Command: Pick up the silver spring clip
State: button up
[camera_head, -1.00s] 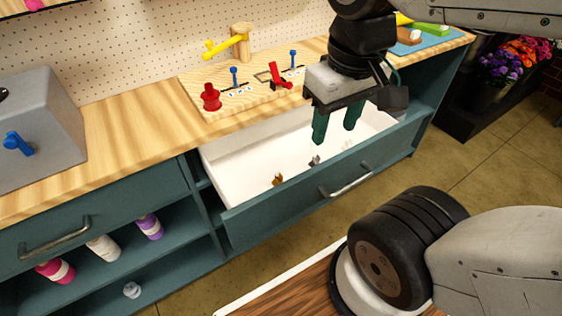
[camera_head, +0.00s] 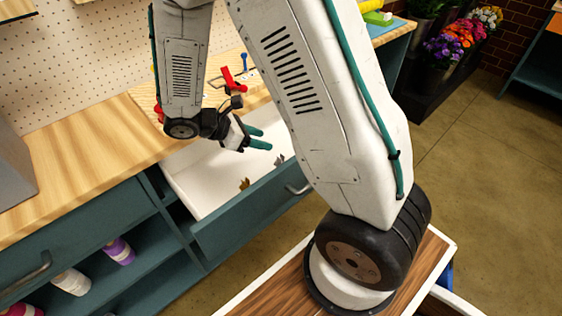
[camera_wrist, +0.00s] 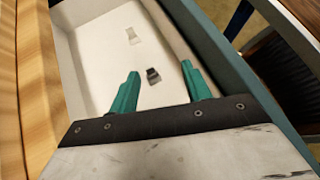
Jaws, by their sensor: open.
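The silver spring clip (camera_head: 280,160) lies on the white floor of the open drawer (camera_head: 203,197), towards its right end. In the wrist view it is the paler clip (camera_wrist: 132,35), beyond the fingertips. A darker, brassy clip (camera_head: 244,184) lies to its left. In the wrist view this darker clip (camera_wrist: 152,75) appears between the fingers, nearer to me. My gripper (camera_head: 264,139) is open and empty, with green fingers, over the drawer and pointing right. Its fingers also show in the wrist view (camera_wrist: 160,70), apart from both clips.
The drawer's front panel (camera_head: 240,216) and wooden counter (camera_head: 82,160) flank the drawer. A red clamp-like part (camera_head: 231,79) stands on the counter behind my gripper. Open shelves with bottles (camera_head: 118,251) are at lower left. My arm covers part of the drawer's right end.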

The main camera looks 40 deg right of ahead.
aim_at(276, 164)
jog(key=f+n, duration=0.1)
jog(key=f, duration=0.1)
jog(key=w+f+n+h, duration=0.1)
jog(key=f+n, duration=0.1)
jog(key=f, duration=0.1)
jog(key=w+f+n, duration=0.1)
jog(key=f, duration=0.2)
jog(key=shift+t+h, duration=0.4)
jog(key=shift+d+f+n, duration=0.2)
jog(key=shift+f+n, duration=0.1)
jog(key=x, duration=0.7)
jog(key=shift+d+f, duration=0.15)
jog(key=shift+f, duration=0.15)
grip_shut()
